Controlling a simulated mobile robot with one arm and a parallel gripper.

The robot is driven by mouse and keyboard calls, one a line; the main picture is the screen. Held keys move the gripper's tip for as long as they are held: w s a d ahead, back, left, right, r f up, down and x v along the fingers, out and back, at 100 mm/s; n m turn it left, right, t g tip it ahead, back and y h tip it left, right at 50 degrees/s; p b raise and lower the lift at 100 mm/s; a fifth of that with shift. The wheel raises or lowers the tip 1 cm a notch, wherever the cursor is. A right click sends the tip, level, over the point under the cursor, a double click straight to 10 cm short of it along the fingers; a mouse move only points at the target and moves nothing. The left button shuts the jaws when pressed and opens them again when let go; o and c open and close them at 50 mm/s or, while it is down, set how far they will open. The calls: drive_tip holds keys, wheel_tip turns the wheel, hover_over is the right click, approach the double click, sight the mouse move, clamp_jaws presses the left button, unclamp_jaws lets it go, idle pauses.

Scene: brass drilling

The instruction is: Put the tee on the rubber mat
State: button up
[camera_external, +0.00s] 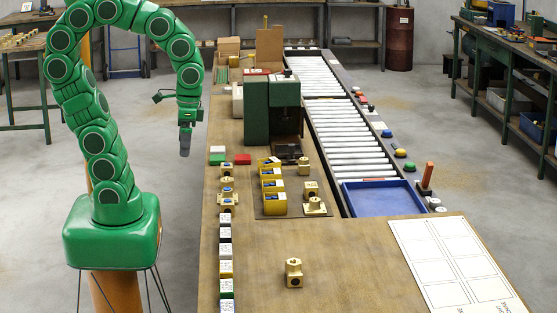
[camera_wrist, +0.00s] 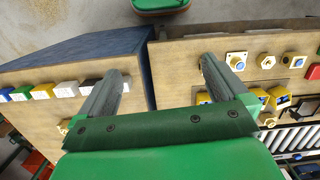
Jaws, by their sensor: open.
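Several brass fittings are in view, and I cannot tell for certain which is the tee. One fitting with a short upright neck (camera_external: 293,272) stands alone on the front of the wooden table. Others stand on a dark mat (camera_external: 294,197), which seems to be the rubber mat, beside yellow boxes. More stand along the table's left edge. My gripper (camera_external: 185,149) hangs high, pointing down, left of the table and clear of everything. In the wrist view my gripper (camera_wrist: 156,72) has its two fingers wide apart with nothing between them.
A green machine (camera_external: 271,108) stands behind the mat. A row of small boxes (camera_external: 225,250) lines the table's left edge. A roller conveyor (camera_external: 345,140) with a blue tray (camera_external: 384,197) runs on the right. A white printed sheet (camera_external: 450,262) lies front right. The front tabletop is mostly clear.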

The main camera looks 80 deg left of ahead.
drive_tip(key=w+d+r+n+t, duration=0.1)
drive_tip(key=w+d, duration=0.4)
drive_tip(key=w, duration=0.7)
drive_tip(key=m+t, duration=0.2)
hover_over(292, 262)
drive_tip(key=a, duration=0.1)
wheel_tip(292, 262, down, 12)
drive_tip(key=shift+r, duration=0.1)
drive_tip(key=shift+d, duration=0.25)
drive_tip(key=shift+d+f, duration=0.1)
drive_tip(key=shift+f, duration=0.3)
drive_tip(key=shift+w+d+f, duration=0.1)
drive_tip(key=shift+w+f, duration=0.05)
drive_tip(key=shift+f, duration=3.5)
